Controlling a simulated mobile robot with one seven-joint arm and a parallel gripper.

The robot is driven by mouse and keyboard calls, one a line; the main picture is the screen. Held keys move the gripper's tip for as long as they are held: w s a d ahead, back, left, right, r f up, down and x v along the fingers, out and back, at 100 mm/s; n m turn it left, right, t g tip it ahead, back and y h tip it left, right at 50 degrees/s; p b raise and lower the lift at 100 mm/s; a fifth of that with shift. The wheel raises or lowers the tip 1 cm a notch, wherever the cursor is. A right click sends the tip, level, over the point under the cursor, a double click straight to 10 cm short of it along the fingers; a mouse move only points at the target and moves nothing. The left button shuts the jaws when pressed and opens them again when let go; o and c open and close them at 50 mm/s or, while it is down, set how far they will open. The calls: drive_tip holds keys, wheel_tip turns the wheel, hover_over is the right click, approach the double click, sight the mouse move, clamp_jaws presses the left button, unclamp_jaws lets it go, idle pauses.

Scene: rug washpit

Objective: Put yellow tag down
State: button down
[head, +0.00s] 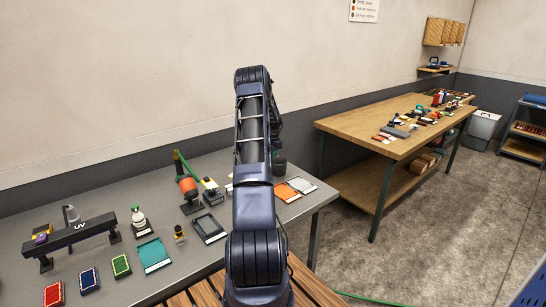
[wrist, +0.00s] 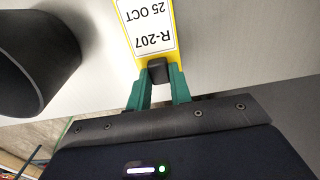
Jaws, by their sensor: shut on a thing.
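The yellow tag (wrist: 148,28) has a white label reading "R-207" and "25 OCT", upside down in the wrist view. My gripper (wrist: 158,78) has green fingers shut on the dark block at the tag's near end. A pale grey surface lies behind the tag; I cannot tell whether the tag touches it. In the head view my arm rises in the middle and hides the tag and most of the gripper.
The grey table (head: 107,203) holds a UV lamp bar (head: 78,232), a teal tray (head: 154,255), a dark-framed tray (head: 208,227), an orange panel (head: 287,193) and a pale panel (head: 302,185). A dark rounded shape (wrist: 35,60) is left of the tag. A cluttered wooden table (head: 350,125) stands farther right.

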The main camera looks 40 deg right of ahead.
drive_tip(key=shift+f, duration=0.1)
drive_tip(key=c, duration=1.3)
unclamp_jaws()
